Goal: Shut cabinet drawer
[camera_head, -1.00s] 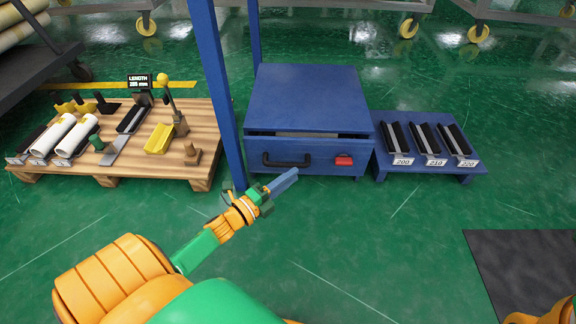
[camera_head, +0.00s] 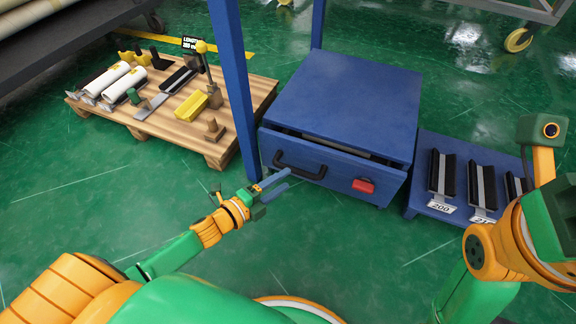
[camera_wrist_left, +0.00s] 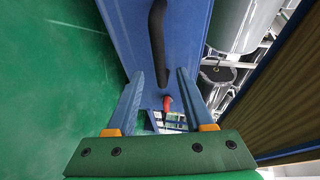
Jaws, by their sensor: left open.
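The blue cabinet (camera_head: 345,95) stands on the green floor. Its drawer (camera_head: 335,178) is partly open, with a dark gap behind the top of its front. The drawer front has a black handle (camera_head: 300,168) and a red latch-like part (camera_head: 363,186). My left gripper (camera_head: 284,182) is open and empty, just in front of the drawer front near the handle; contact cannot be told. In the left wrist view the handle (camera_wrist_left: 157,40) and red part (camera_wrist_left: 167,103) show beyond the open fingers (camera_wrist_left: 158,95). My right arm is at the right; its gripper is out of view.
A wooden pallet (camera_head: 215,150) with white rolls (camera_head: 116,80) and tools stands to the left. A blue post (camera_head: 234,80) rises beside the cabinet's left front corner. A low blue stand (camera_head: 420,190) with black holders is close at the right. Floor in front is clear.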

